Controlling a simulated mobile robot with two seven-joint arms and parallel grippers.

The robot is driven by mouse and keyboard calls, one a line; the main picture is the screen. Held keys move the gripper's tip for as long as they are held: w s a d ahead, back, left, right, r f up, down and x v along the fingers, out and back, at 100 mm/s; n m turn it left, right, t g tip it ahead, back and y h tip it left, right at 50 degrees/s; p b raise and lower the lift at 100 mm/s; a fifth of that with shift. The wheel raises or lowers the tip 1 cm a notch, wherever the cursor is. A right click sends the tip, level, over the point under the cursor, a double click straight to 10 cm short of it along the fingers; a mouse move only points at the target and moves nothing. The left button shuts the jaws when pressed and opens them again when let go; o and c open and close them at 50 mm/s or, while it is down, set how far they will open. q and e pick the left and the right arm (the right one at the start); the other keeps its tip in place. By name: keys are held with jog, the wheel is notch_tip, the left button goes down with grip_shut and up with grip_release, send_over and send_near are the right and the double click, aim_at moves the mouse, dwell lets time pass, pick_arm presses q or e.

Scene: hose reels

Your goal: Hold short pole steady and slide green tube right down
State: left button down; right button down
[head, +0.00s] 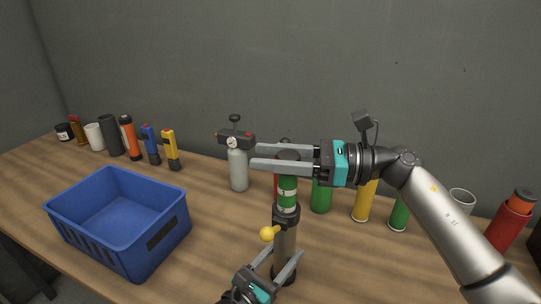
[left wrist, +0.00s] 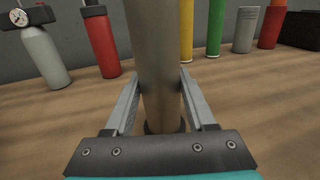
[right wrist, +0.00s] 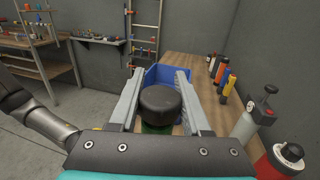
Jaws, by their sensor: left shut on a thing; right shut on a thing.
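The short pole (head: 287,245) stands upright on the table, a grey metal post with a black collar and a yellow knob (head: 267,233). My left gripper (head: 284,252) is low on it and shut on it; the pole (left wrist: 157,70) fills the middle of the left wrist view between the fingers. The green tube (head: 287,188), with a pale band, is upright above the collar, its lower end at the collar. My right gripper (head: 253,157) comes in from the right and is shut on the tube's black top (right wrist: 160,101). The inside of the collar is hidden.
A blue crate (head: 83,232) stands on the table at left. A grey bottle with a gauge (head: 238,170) is behind the pole at left. Green and yellow cylinders (head: 362,203) stand behind at right, with a red container (head: 507,226) farther right. Several small tubes line the back left.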

notch_tip(320, 180, down, 9)
jog(key=shift+r, duration=0.2)
jog(key=c, duration=0.7)
grip_release()
jog(key=shift+f, duration=0.1)
jog(key=o, duration=0.3)
jog(key=shift+o, duration=0.2)
jog(key=shift+r, duration=0.2)
jog(key=s+d, duration=0.1)
jog(key=d, duration=1.1)
pick_arm(q)
jog(key=shift+c, duration=0.7)
grip_release()
